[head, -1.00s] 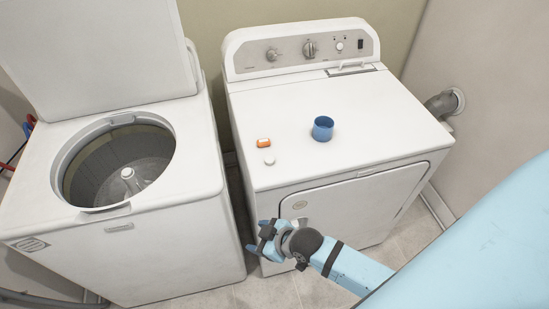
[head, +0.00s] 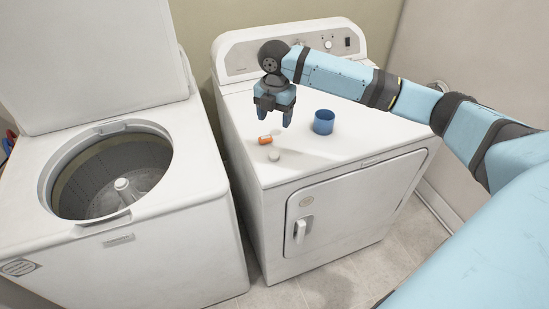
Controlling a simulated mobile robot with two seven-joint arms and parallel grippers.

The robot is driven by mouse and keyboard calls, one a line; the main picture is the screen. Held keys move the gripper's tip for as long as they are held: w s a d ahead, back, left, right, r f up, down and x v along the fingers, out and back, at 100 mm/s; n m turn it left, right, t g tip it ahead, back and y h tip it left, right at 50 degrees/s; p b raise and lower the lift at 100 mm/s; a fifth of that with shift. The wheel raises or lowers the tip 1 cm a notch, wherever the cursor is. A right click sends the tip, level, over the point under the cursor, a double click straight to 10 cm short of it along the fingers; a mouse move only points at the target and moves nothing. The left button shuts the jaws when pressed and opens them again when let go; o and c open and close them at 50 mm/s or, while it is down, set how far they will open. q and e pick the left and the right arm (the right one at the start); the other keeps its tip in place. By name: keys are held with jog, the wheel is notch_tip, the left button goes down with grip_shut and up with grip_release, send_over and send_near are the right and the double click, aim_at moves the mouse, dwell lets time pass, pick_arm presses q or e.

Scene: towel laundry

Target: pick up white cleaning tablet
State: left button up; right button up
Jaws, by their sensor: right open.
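The white cleaning tablet (head: 273,155) is a small round piece lying on the dryer's white top, near its front left corner. An orange and white piece (head: 265,140) lies just behind it. My right gripper (head: 273,119) is open and empty, pointing down above the dryer top. It hangs a little behind and above the orange piece and the tablet, apart from both. The tablet is fully in sight. My left gripper is not in view.
A blue cup (head: 323,122) stands on the dryer (head: 370,140) to the right of the gripper. The open top-load washer (head: 190,195) stands on the left, with its lid up. A narrow gap separates the machines.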

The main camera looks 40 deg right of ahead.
send_over(274, 158)
jog(key=f, duration=0.7)
jog(key=shift+w+d+f, duration=0.1)
jog(key=shift+d+f, duration=0.2)
jog(key=shift+f, duration=0.05)
jog(key=shift+a+f+p, duration=0.15)
jog(key=shift+f+p, duration=0.05)
jog(key=shift+f, duration=1.25)
jog(key=shift+a+f+p, duration=0.15)
jog(key=shift+f+p, duration=0.05)
jog(key=shift+f, duration=1.25)
jog(key=c, duration=1)
